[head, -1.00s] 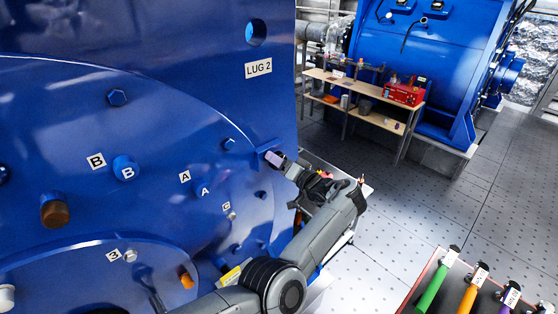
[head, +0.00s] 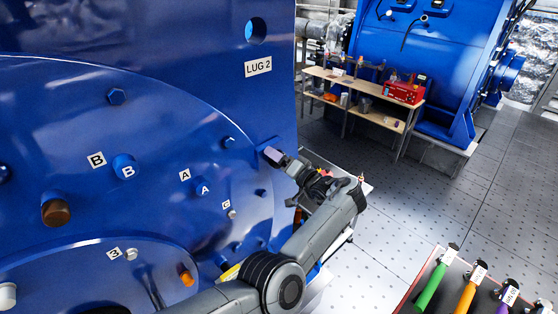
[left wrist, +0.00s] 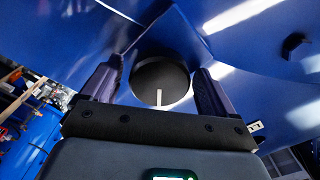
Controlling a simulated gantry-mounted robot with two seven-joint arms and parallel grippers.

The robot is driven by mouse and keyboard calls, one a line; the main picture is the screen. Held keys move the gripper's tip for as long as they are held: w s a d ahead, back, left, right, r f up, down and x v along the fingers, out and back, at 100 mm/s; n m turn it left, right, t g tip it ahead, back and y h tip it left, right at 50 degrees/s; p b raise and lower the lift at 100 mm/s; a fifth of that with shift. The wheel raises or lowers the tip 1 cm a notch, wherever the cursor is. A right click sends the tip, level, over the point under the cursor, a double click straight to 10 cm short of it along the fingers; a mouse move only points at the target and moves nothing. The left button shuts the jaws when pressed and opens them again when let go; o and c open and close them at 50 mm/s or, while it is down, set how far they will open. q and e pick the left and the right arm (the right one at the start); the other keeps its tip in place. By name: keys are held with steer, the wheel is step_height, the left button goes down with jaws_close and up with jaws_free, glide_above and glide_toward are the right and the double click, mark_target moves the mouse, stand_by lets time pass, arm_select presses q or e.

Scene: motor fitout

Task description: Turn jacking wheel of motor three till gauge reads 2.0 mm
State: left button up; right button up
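The jacking wheel looks to be a dark round disc with a white mark (left wrist: 160,78), seen in the left wrist view against blue metal. My left gripper (left wrist: 157,75) has its two fingers apart on either side of this disc, with a thin gap showing at the left finger. In the head view my left gripper (head: 273,155) is at the right edge of the big blue motor housing (head: 190,60); the wheel cannot be made out there. No gauge reading can be seen. My right gripper is not in view.
The blue housing carries bolts, letter labels and a LUG 2 label (head: 258,67). A workbench (head: 370,88) with a red box (head: 404,93) stands behind, beside another blue machine (head: 410,50). A tray with coloured-handled tools (head: 467,297) is at lower right. Floor between is clear.

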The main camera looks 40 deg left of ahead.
arm_select(q)
steer(key=shift+d, duration=0.1)
steer(key=d+b, duration=0.2)
steer(key=d, duration=0.8)
steer(key=shift+s+d+b, duration=0.3)
steer(key=shift+s+b, duration=0.05)
steer(key=shift+s, duration=0.05)
